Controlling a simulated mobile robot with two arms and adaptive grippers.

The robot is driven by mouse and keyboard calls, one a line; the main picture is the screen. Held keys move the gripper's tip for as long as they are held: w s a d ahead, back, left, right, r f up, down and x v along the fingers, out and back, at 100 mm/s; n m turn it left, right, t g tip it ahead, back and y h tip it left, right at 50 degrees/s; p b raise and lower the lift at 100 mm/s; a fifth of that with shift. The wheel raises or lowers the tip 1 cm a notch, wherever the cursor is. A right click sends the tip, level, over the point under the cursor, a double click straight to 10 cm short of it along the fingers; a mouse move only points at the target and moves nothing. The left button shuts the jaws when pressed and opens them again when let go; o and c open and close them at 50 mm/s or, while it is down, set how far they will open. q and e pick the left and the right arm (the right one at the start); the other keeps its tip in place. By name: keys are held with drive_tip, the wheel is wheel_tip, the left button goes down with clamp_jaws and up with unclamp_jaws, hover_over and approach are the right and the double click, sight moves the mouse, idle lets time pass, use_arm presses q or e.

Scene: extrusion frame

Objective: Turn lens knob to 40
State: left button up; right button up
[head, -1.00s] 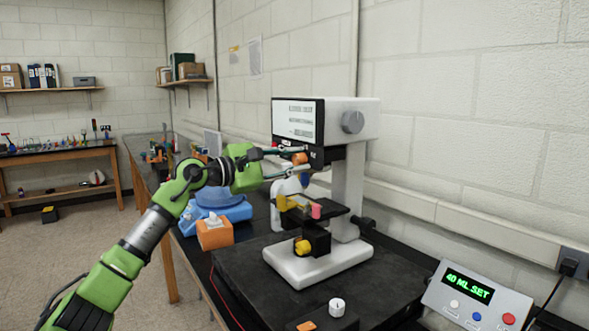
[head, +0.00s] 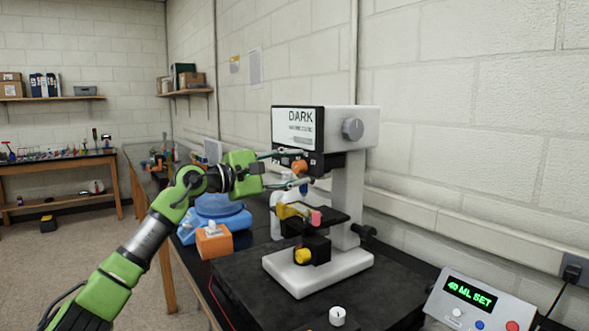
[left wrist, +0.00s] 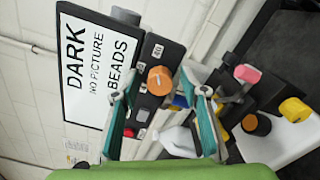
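The lens knob (head: 299,166) is a round orange knob on the black block under the microscope's screen (head: 298,129). In the left wrist view the knob (left wrist: 160,80) lies between my fingers, with gaps on both sides. Small labels sit beside it on the black block; I cannot read them surely. The screen (left wrist: 90,68) reads DARK, NO PICTURE, BEADS. My left gripper (head: 305,167) is open at the knob, one finger above and one below it in the head view. My right gripper is not in view.
The microscope (head: 350,185) has a stage with yellow and pink parts and a yellow knob (head: 303,256) below. A blue device (head: 215,215) and an orange box (head: 214,240) stand to the left. A control box (head: 478,300) reading 40 ML SET is front right.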

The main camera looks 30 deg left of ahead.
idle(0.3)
use_arm(q)
drive_tip(key=v, duration=1.2)
idle(0.3)
drive_tip(key=shift+f, duration=0.1)
idle(0.6)
